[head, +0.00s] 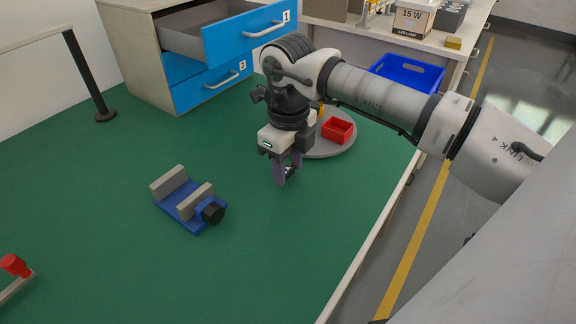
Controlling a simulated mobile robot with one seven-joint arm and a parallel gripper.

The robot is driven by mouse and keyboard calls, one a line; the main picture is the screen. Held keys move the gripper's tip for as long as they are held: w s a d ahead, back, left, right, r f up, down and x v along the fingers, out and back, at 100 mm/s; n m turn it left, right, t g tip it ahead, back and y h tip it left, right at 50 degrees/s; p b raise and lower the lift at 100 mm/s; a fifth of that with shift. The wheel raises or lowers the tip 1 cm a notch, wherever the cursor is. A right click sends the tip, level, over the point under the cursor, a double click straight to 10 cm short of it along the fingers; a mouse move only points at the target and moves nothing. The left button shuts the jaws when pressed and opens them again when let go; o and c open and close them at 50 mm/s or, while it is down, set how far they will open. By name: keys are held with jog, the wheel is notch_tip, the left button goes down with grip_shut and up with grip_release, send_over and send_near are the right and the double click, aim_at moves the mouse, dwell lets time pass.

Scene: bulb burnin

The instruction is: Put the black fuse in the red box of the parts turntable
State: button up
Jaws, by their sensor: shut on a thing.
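The parts turntable (326,149) is a grey disc on the green table, behind and to the right of my gripper and partly hidden by my arm. The red box (338,130) sits on its right side, open at the top, and looks empty. My gripper (287,176) points down in front of the turntable, left of and nearer than the red box. It is shut on a small dark thing between the fingertips, consistent with the black fuse; the fingers hide most of it. I see no other black fuse.
A blue vise (188,206) with grey jaws and a black knob stands left of my gripper. A drawer cabinet (188,75) has its top blue drawer open. A blue crate (408,74) is at the back right. The table front is mostly clear.

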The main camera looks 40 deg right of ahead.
aim_at(288, 171)
notch_tip(288, 171, up, 19)
jog(key=p, duration=1.2)
jog(key=shift+r, duration=0.15)
